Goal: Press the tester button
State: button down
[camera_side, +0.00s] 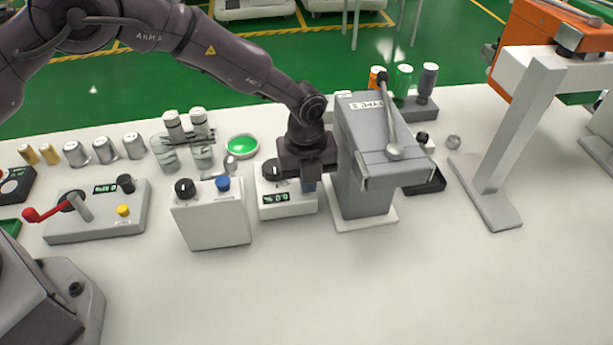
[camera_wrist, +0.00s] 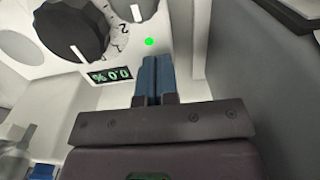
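My gripper (camera_side: 308,185) points down just in front of the right edge of a small white box (camera_side: 288,209) with a green 0.0 % display. In the wrist view, my two blue fingers (camera_wrist: 157,72) are side by side with no visible object between them. That view also shows the box's display (camera_wrist: 110,75), a black dial (camera_wrist: 72,28) and a small green light (camera_wrist: 149,41) beyond the fingertips. No button shows at the fingertips, and whether they touch the box is unclear. Left of it stands another white box (camera_side: 213,222) with a blue button (camera_side: 223,183) and a black knob.
A tall grey machine (camera_side: 362,190) with a ball-ended lever stands close on my gripper's right. A grey box (camera_side: 95,222) with a red crank and yellow button is at the left. Cylinders and a green dish (camera_side: 241,145) stand behind. The table's front is clear.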

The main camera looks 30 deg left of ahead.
aim_at(290, 198)
notch_tip(290, 198, up, 14)
dwell(0.5)
dwell(0.6)
jog(key=s+a+r+n+t, duration=0.1)
jog(key=s+a+r+n, duration=0.4)
jog(key=s+a+n, duration=0.2)
jog(key=s+a+r+n+t, duration=0.2)
jog(key=s+a+r+n, duration=0.4)
jog(key=s+n, duration=0.5)
jog(key=s+a+r+n+t, duration=0.2)
jog(key=s+a+r+n, duration=0.3)
jog(key=s+a+n, duration=0.2)
jog(key=s+n, duration=0.2)
jog(key=shift+s+a+r, duration=0.3)
jog(key=shift+r, duration=0.1)
